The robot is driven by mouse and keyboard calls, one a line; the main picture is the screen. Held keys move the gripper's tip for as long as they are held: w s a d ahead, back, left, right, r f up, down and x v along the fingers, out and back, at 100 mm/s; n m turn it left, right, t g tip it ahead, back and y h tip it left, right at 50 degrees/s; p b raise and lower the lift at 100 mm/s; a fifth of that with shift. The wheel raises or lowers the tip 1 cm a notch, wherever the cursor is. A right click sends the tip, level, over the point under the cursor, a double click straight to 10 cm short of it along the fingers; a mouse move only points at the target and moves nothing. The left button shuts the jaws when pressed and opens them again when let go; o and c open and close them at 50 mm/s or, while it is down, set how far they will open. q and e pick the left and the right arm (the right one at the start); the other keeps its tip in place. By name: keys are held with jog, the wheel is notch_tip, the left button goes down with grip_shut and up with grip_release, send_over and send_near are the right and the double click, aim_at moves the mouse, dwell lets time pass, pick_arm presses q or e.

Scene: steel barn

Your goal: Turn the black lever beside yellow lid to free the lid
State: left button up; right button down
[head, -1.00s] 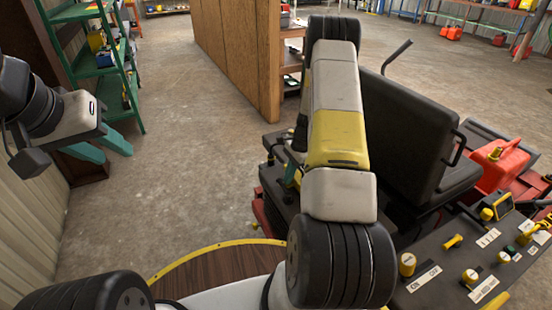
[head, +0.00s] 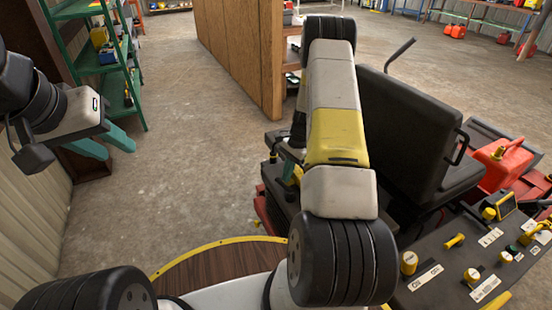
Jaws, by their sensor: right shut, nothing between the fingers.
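My right arm reaches over the machine on the right, and its gripper (head: 288,183) is pointed down at the machine's dark left side. Only a bit of its teal fingers shows beside my arm; they are shut with nothing held. A small yellow patch beside them could be part of the yellow lid, but I cannot tell. The black lever cannot be made out; my right arm covers much of that area. My left gripper (head: 102,143) is open and empty in the air at the left, its teal fingers apart, far from the machine.
A black seat (head: 412,125) stands just right of my right arm. A red fuel can (head: 500,163) and a control panel (head: 440,275) with yellow knobs are further right. A wooden partition (head: 240,55) and green shelf (head: 90,60) stand behind. The concrete floor (head: 190,160) between is clear.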

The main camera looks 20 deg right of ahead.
aim_at(276, 191)
jog(key=a+n, duration=0.1)
jog(key=n, duration=0.1)
jog(key=a+n+g, duration=0.1)
jog(key=shift+a+n+h, duration=0.1)
jog(key=shift+n+h, duration=0.2)
jog(key=shift+n, duration=0.1)
jog(key=a+n, duration=0.1)
jog(key=n, duration=0.1)
jog(key=s+a+n+h, duration=0.1)
jog(key=n, duration=0.1)
jog(key=shift+s+a+n+g, duration=0.1)
jog(key=shift+a+n+g, duration=0.05)
jog(key=shift+n+g, duration=0.2)
jog(key=shift+s+a+n+g+h, duration=0.1)
jog(key=shift+s+a+n+h, duration=0.4)
jog(key=shift+n, duration=0.75)
jog(key=shift+s+a+n+g+h, duration=0.1)
jog(key=shift+s+a+n+h, duration=0.15)
jog(key=shift+s+n, duration=0.7)
jog(key=shift+s+a+n+g+h, duration=0.15)
jog(key=shift+a+n+h, duration=0.25)
jog(key=shift+n, duration=1.15)
jog(key=shift+s, duration=0.1)
jog(key=v, duration=0.8)
